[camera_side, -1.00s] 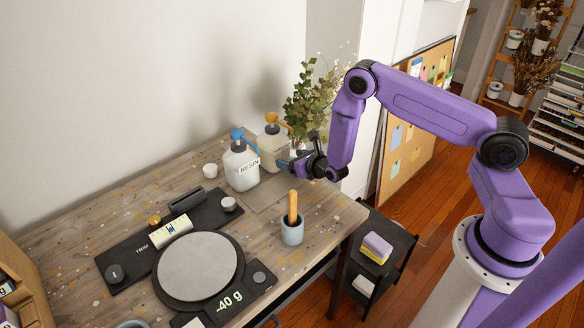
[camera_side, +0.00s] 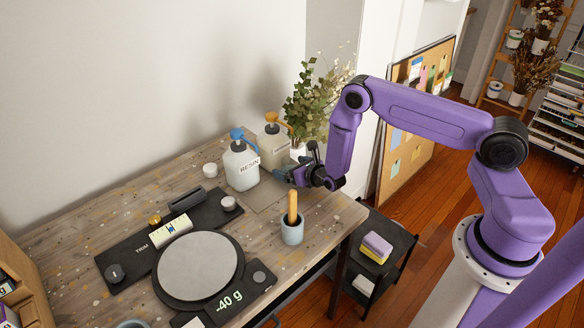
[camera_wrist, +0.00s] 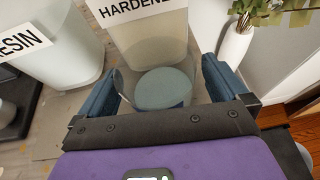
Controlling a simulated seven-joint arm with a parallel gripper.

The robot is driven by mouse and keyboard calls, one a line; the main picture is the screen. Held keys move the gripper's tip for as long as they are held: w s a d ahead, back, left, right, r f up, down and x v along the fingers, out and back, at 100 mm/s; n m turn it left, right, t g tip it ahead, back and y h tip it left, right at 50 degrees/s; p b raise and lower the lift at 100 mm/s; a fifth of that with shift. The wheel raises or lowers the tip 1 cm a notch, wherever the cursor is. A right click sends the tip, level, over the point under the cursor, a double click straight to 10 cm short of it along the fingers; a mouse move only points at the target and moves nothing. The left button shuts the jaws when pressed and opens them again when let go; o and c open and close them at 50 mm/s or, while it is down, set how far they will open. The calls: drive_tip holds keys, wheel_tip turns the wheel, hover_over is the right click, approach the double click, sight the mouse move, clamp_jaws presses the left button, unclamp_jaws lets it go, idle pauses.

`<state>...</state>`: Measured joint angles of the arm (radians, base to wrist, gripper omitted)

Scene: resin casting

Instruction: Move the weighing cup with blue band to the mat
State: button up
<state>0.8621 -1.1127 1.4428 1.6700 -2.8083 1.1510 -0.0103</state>
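The weighing cup (camera_wrist: 163,86) shows in the wrist view as a clear-walled cup with a blue-grey round bottom, between the two blue fingers. My gripper (camera_wrist: 160,82) is shut on it, with a finger against each side. In the side view my gripper (camera_side: 287,174) is low at the back right of the table, near the pump bottles; I cannot make out the cup or its band there. The mat (camera_side: 264,197) looks like a flat brownish patch in front of the bottles, beside and below my gripper. I cannot tell whether the cup touches it.
The resin bottle (camera_side: 241,166) and hardener bottle (camera_side: 272,146) stand close behind my gripper. A vase of leaves (camera_side: 305,105) is at the back. A grey pot with a wooden stick (camera_side: 292,230) stands in front. The scale (camera_side: 197,266) is empty and reads -40 g.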

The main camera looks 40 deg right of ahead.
drive_tip(key=shift+r, duration=0.2)
drive_tip(key=v, duration=1.2)
wheel_tip(320, 180, up, 11)
drive_tip(key=d+m+h, duration=0.2)
drive_tip(key=m+h, duration=0.3)
drive_tip(key=s+d+r+m+g+h, duration=0.2)
drive_tip(key=s+r+m+g+h, duration=0.2)
drive_tip(key=s+r+m, duration=0.35)
drive_tip(key=s+a+r+m+g+y, duration=0.2)
drive_tip(key=s+a+m+g+y, duration=0.2)
drive_tip(key=s, duration=0.8)
drive_tip(key=s+a+r+m+g+y, duration=0.3)
drive_tip(key=s+a+m+g+y, duration=0.2)
drive_tip(key=s+a, duration=0.3)
drive_tip(key=s+m+y, duration=0.1)
drive_tip(key=s, duration=0.2)
drive_tip(key=shift+s+y, duration=0.3)
drive_tip(key=shift+s, duration=0.1)
